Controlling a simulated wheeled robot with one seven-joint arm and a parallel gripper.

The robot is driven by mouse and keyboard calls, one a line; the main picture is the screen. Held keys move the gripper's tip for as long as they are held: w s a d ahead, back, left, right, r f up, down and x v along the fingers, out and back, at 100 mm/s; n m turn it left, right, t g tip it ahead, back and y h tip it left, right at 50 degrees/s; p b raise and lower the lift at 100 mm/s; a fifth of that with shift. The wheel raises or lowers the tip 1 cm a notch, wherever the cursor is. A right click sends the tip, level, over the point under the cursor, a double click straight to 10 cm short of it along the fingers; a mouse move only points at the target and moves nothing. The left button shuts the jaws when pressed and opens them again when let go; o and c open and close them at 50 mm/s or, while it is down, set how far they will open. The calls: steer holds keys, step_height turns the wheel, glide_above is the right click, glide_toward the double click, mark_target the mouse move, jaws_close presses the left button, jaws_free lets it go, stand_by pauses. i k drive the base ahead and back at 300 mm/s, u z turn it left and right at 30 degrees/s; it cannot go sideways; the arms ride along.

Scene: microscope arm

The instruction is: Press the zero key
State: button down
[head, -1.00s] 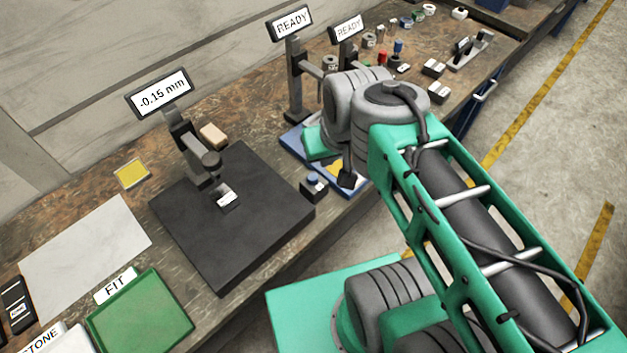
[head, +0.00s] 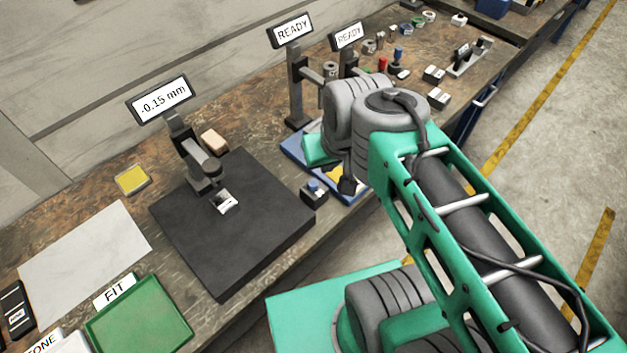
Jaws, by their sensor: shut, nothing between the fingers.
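The zero key (head: 314,187) appears to be the blue button on a small dark box at the right corner of the black plate (head: 245,245). The gauge stand (head: 187,150) on that plate has a display (head: 160,98) reading -0.15 mm. A small pale block (head: 226,203) sits under its probe. My gripper (head: 347,187) shows as a dark tip just right of the key box, pointing down and apart from the button in this view. It is shut and empty. My wrist hides its upper part.
Two more stands with READY displays (head: 291,30) rise behind my wrist, over a blue tray (head: 297,148). A green FIT tray (head: 140,315), a grey sheet (head: 85,255) and a yellow pad (head: 131,180) lie to the left. Several small parts stand at the back right.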

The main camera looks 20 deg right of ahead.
mark_target(312, 183)
steer(key=u, duration=1.5)
steer(key=k, duration=0.4)
steer(key=u, duration=0.9)
